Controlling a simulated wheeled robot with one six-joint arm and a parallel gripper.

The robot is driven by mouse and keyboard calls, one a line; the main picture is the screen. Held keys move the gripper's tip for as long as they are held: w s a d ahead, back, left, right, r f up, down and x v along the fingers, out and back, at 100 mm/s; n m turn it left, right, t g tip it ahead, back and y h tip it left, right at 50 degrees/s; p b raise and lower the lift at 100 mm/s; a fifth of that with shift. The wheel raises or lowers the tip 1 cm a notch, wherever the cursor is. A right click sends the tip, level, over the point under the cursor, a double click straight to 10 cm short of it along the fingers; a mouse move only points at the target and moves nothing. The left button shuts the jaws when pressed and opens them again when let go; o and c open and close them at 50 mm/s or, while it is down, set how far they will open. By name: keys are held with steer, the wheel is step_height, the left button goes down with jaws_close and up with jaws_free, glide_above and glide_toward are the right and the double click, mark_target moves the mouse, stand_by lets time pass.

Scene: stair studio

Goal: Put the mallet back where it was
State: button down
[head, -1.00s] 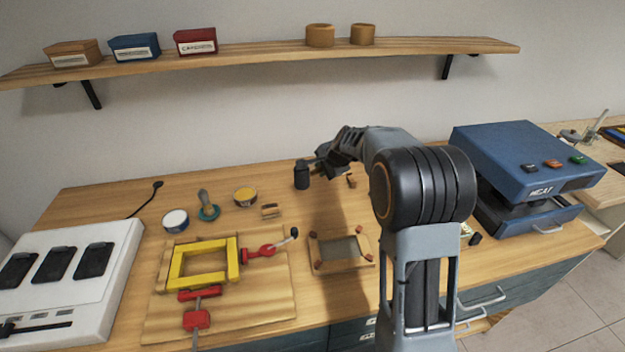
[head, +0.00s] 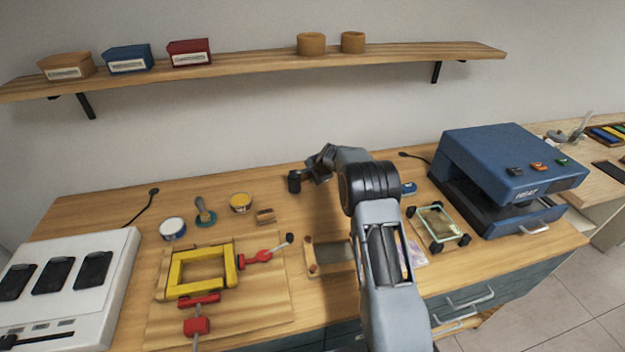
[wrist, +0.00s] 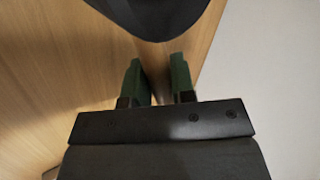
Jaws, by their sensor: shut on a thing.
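The mallet shows by its black head (head: 294,182), towards the back middle of the bench in the head view. In the wrist view the dark rounded head (wrist: 155,12) fills the top edge, just beyond my fingers. My gripper (head: 309,175) is beside the head, on its right in the head view. Its two green fingers (wrist: 156,70) stand a little apart in the wrist view, shut on the mallet. The handle is mostly hidden by the gripper. I cannot tell whether the head touches the bench.
A blue heat press (head: 500,165) stands right, beside a clear black-cornered plate (head: 440,222). A shelf (head: 230,62) hangs above.

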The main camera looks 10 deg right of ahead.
steer(key=shift+f, duration=1)
steer(key=shift+f, duration=0.15)
steer(key=c, duration=1.2)
jaws_free()
steer(key=shift+c, duration=0.2)
